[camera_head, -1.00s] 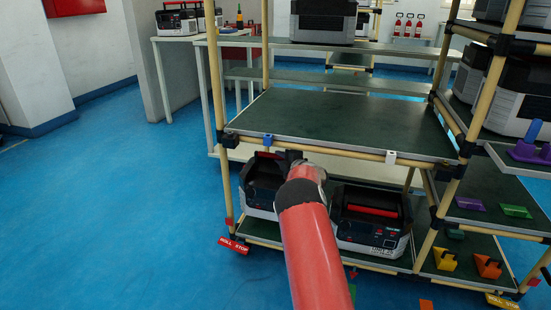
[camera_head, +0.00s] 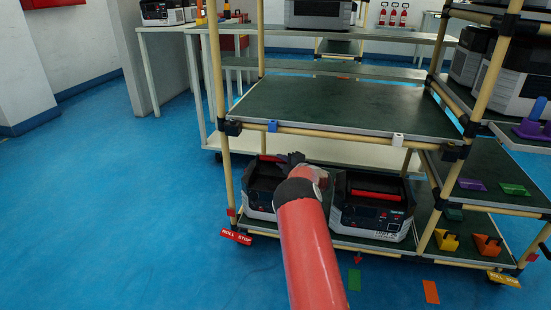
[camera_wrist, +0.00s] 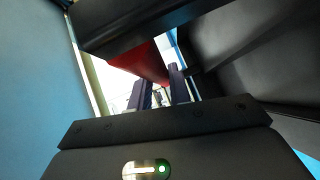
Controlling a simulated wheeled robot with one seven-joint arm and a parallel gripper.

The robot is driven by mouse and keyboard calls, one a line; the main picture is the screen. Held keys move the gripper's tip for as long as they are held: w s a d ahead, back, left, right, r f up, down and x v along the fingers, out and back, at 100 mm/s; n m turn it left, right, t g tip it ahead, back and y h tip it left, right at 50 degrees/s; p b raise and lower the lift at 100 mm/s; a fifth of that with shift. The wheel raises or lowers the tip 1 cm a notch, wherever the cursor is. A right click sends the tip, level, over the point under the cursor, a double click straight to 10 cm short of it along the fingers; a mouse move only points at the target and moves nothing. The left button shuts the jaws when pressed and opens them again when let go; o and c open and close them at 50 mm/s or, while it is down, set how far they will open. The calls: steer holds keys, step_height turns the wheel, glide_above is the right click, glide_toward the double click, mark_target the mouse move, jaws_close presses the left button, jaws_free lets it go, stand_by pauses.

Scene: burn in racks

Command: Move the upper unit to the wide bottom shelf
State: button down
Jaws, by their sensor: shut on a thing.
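Two dark-and-grey units with red top handles stand side by side on the wide bottom shelf (camera_head: 340,239) of the pipe rack. The left unit (camera_head: 262,199) is partly hidden by my red arm. The right unit (camera_head: 372,212) shows its front panel. My gripper (camera_head: 292,160) is at the top of the left unit, just below the shelf above. In the wrist view, my gripper (camera_wrist: 160,92) is shut on a red handle (camera_wrist: 148,62) under a dark body. The head view only partly shows this grip.
The green middle shelf (camera_head: 340,103) above is empty. Another unit (camera_head: 320,14) sits on the higher level behind. Purple, green, yellow and orange pieces lie on the right side shelves. Blue floor at left is clear.

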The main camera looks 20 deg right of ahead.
steer(key=shift+r, duration=0.45)
steer(key=c, duration=1.7)
jaws_free()
steer(key=shift+s+f, duration=0.1)
steer(key=shift+f, duration=0.4)
steer(key=o, duration=0.4)
steer(key=shift+d+r, duration=0.1)
steer(key=v, duration=1.2)
steer(key=shift+p, duration=0.35)
